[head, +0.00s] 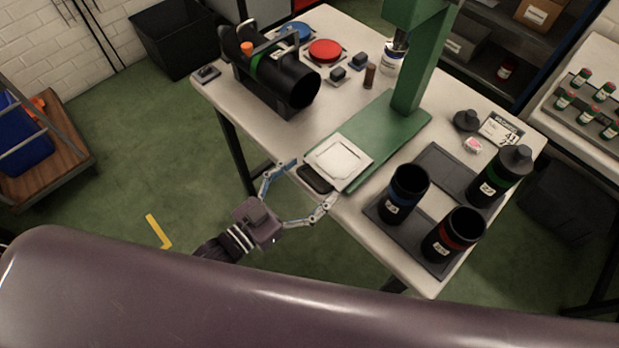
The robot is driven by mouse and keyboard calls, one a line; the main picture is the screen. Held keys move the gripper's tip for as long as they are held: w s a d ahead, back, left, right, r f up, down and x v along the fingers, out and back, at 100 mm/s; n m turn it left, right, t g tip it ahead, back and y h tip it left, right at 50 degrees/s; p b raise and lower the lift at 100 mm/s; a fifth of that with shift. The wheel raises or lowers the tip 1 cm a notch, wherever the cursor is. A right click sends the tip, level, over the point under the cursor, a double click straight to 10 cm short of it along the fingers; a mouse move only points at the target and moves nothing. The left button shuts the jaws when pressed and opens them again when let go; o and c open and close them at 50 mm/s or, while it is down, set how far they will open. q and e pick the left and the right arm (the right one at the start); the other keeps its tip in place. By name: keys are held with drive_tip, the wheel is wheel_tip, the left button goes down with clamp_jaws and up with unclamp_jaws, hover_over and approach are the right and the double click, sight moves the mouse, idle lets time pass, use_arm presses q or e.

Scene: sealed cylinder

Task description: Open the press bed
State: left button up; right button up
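The press is a green column (409,75) on a flat green base (395,125) on the workbench. The press bed (338,162) is a pale square plate at the base's front corner. A dark rounded handle (315,179) sticks out from the bed's front edge over the bench edge. My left gripper (309,186) is open, its two fingers spread on either side of the handle. I cannot tell whether either finger touches it. My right gripper is not in view.
Black cylinders with blue (403,192), red (454,233) and green (497,174) bands stand on dark trays at the bench's right. A black cylinder (290,82) lies in a cradle at the back left. Red (325,50) and blue discs lie behind. Floor left of the bench is mostly clear.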

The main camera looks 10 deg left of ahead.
use_arm(q)
drive_tip(key=v, duration=1.2)
idle(0.5)
drive_tip(key=s+a+f+n+g+y, duration=0.1)
drive_tip(key=s+a+f+g+y, duration=0.2)
drive_tip(key=f, duration=0.9)
drive_tip(key=s+a+f+n+g+y, duration=0.1)
drive_tip(key=a+f+y, duration=0.3)
drive_tip(key=f, duration=0.7)
drive_tip(key=s+a+f+n+g+y, duration=0.2)
drive_tip(key=a+f, duration=0.4)
drive_tip(key=f, duration=0.6)
drive_tip(key=s+d+f+g, duration=0.1)
drive_tip(key=s+f+g, duration=0.2)
drive_tip(key=s+f, duration=0.3)
drive_tip(key=s+d+f+g+y, duration=0.1)
drive_tip(key=s+f+g, duration=0.3)
drive_tip(key=s, duration=0.9)
wheel_tip(320, 180, down, 4)
drive_tip(key=shift+d+r+n+g+y, duration=0.2)
drive_tip(key=shift+d+n+g+y, duration=0.15)
drive_tip(key=shift+d, duration=0.5)
